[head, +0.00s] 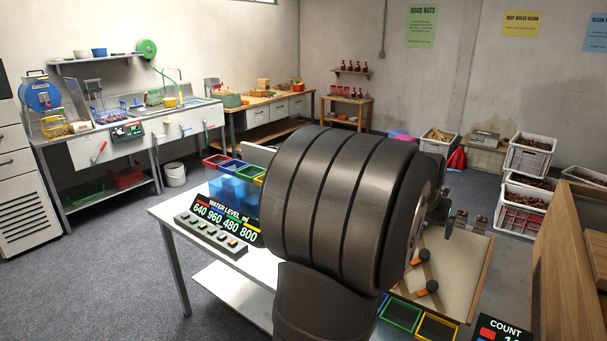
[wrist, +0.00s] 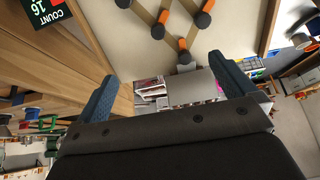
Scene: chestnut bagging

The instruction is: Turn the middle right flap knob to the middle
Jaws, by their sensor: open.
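The flap board (head: 455,262) is a pale panel with a wooden edge, partly hidden behind my arm in the head view. It shows large and turned over in the wrist view (wrist: 125,35). Brown wooden flaps with dark round knobs and orange parts lie on it. I cannot tell which is the middle right knob. My gripper (wrist: 163,66) is open and empty, its blue fingers apart, with no knob between them.
A COUNT display (head: 500,330) stands by the board, reading 16 in the wrist view. Green and yellow bins (head: 400,316) lie at the board's near edge. A water level panel (head: 218,222) is on the white table left of my arm. Wooden furniture (head: 560,250) stands at right.

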